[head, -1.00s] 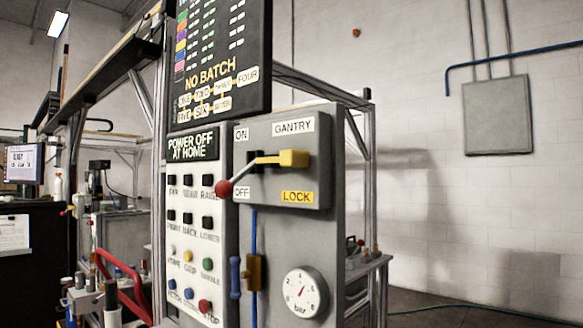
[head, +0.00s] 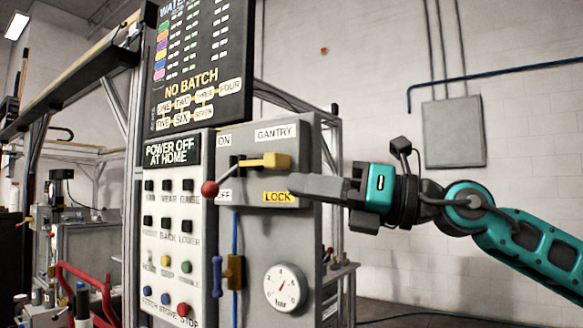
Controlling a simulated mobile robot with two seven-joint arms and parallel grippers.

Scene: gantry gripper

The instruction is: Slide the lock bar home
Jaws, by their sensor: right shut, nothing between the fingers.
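The lock bar is a yellow block (head: 268,161) on the grey gantry switch box (head: 300,140), above the yellow LOCK label (head: 279,198). It sits to the right of the switch slot. The switch lever ends in a red ball (head: 209,188) that hangs low, by the OFF label. My right gripper (head: 292,184) comes in from the right, shut and empty. Its fingertips are just below and right of the yellow block and partly cover the LOCK label's right side. I cannot tell whether they touch the box. My left gripper is out of view.
A button panel (head: 172,230) stands left of the box, under a dark batch board (head: 200,70). A red tubular rail (head: 85,280) is at lower left. The wall side at right is open.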

